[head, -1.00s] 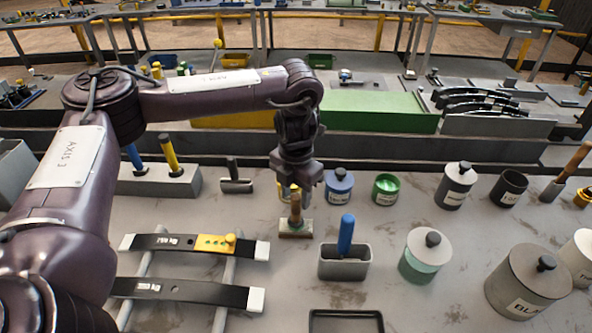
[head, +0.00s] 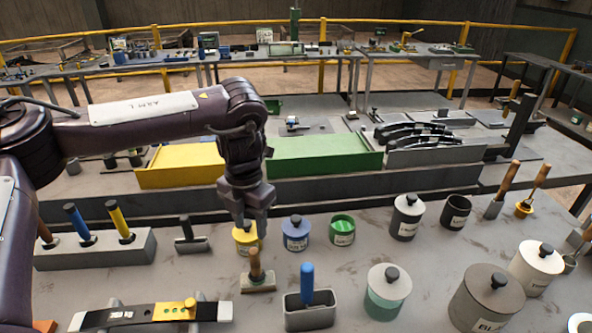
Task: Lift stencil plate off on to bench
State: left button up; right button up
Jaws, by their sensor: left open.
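The bottom edge of the picture cuts off what lies below this leaf. My left gripper (head: 252,220) points down, open and empty, near the yellow-banded pot (head: 246,240). It is apart from the stencil plate, farther back and to its right. My right gripper is not in view.
A brush (head: 257,274) and a grey holder with a blue handle (head: 308,312) stand right of the stencil plate. A tool block (head: 95,250) stands at left. Several pots, including a green one (head: 342,230), fill the right. Bare bench (head: 190,272) shows behind the leaf.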

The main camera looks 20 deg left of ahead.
aim_at(190, 303)
jog(key=k, duration=2)
